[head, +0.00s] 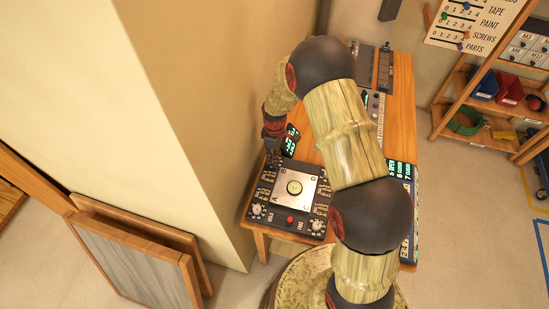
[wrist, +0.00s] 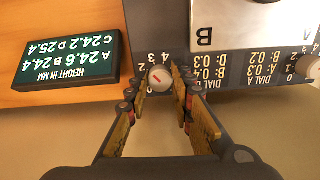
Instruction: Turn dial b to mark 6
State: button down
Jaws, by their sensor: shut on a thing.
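A white round dial knob (wrist: 160,77) with a short red pointer line sits at the B corner of the dark control box (head: 268,225). My gripper (wrist: 162,92) is shut on this knob, one finger on each side. The pointer lies slanted in the wrist view. A few scale digits show beyond the knob; the fingers hide the rest, and I cannot read the mark. In the head view my gripper (head: 272,158) is at the far left corner of the box, and the knob is hidden there.
A metal plate (head: 309,185) with a round yellow-green centre lies on the box. Other dials (head: 257,210) and a red button (head: 290,220) are on its near side. A height display (wrist: 70,59) stands beside the box. The wall (head: 190,110) is close on the left.

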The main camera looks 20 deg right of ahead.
jog(key=m, duration=0.3)
jog(key=shift+m+b, duration=0.3)
jog(key=shift+m, duration=0.1)
jog(key=m, duration=0.3)
jog(key=shift+m, duration=0.3)
jog(key=m, duration=0.6)
jog(key=shift+b, duration=0.4)
jog(key=m, duration=0.5)
jog(key=shift+m, duration=0.4)
jog(key=m, duration=0.4)
jog(key=shift+a+m, duration=0.1)
jog(key=shift+m, duration=0.6)
jog(key=c, duration=1.5)
grip_release()
jog(key=shift+c, duration=0.2)
